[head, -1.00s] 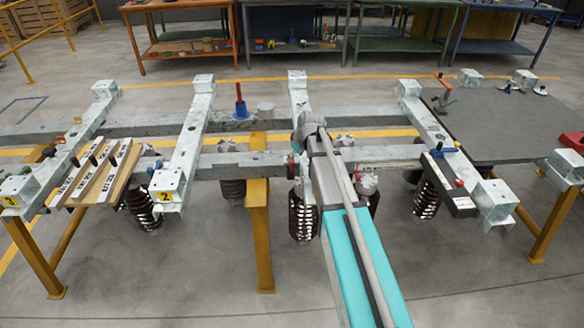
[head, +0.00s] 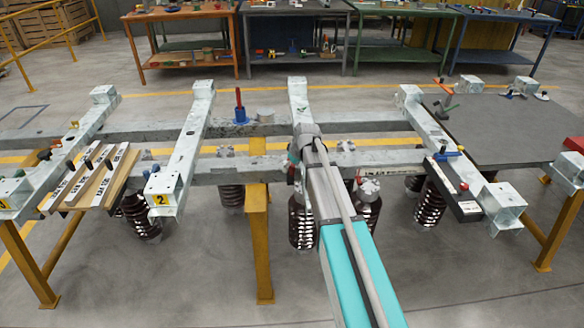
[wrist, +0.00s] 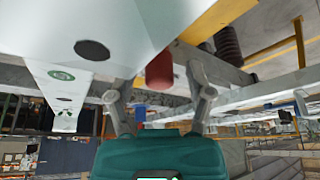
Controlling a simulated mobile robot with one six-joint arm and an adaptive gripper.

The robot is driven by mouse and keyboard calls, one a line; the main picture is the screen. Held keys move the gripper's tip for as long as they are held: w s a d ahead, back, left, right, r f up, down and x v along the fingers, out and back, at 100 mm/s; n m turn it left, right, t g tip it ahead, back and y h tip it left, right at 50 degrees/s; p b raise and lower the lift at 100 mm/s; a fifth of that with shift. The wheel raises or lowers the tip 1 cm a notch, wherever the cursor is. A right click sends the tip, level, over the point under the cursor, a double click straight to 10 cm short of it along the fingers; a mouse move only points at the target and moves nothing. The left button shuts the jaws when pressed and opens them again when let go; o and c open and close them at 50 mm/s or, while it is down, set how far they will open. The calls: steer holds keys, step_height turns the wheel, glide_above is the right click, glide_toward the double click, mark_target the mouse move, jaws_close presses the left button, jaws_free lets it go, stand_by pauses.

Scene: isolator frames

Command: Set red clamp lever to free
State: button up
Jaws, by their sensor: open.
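In the wrist view a red cylindrical grip (wrist: 160,70) shows between and just beyond the fingertips of my gripper (wrist: 158,92). My gripper is open, and I see no clear contact with the red grip. The lower end of this grip and its mount are hidden or out of view. In the head view my arm reaches to the middle cross beam, and its own end hides the gripper. A small red part (head: 358,180) shows just right of the arm there. I cannot tell whether it is the same grip.
A pale metal beam (wrist: 95,35) fills the wrist view's upper left, close to the left finger. A blue part (wrist: 140,112) lies behind the gripper. In the head view a red upright handle on a blue base (head: 239,100) stands on the rear rail. A grey plate (head: 515,128) lies right.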

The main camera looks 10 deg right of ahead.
jaws_close()
steer(key=shift+d, duration=0.15)
stand_by(0.4)
